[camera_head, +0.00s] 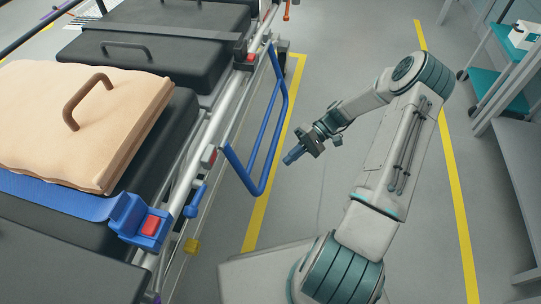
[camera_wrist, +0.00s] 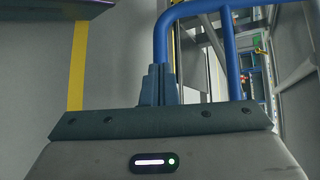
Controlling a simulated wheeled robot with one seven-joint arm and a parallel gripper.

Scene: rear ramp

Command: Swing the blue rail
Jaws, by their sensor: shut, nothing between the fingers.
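The blue rail (camera_head: 271,140) is a bent tube frame on the near side of a stretcher (camera_head: 205,150). It hangs out and down from the stretcher's side, over the floor. My gripper (camera_head: 289,158) is to the right of the rail in the head view, with a visible gap between them in that picture. Its fingers are together and hold nothing. In the wrist view the fingertips (camera_wrist: 158,72) point up at the picture's middle, and the rail (camera_wrist: 230,55) shows behind and right of them, its bend close above the tips. I cannot tell whether they touch.
A tan cushion (camera_head: 75,115) with a handle lies on the stretcher's black pads. A blue strap with a red-buttoned buckle (camera_head: 150,226) crosses its near end. Shelving (camera_head: 510,100) stands at the right. Grey floor with yellow lines (camera_head: 460,210) lies between.

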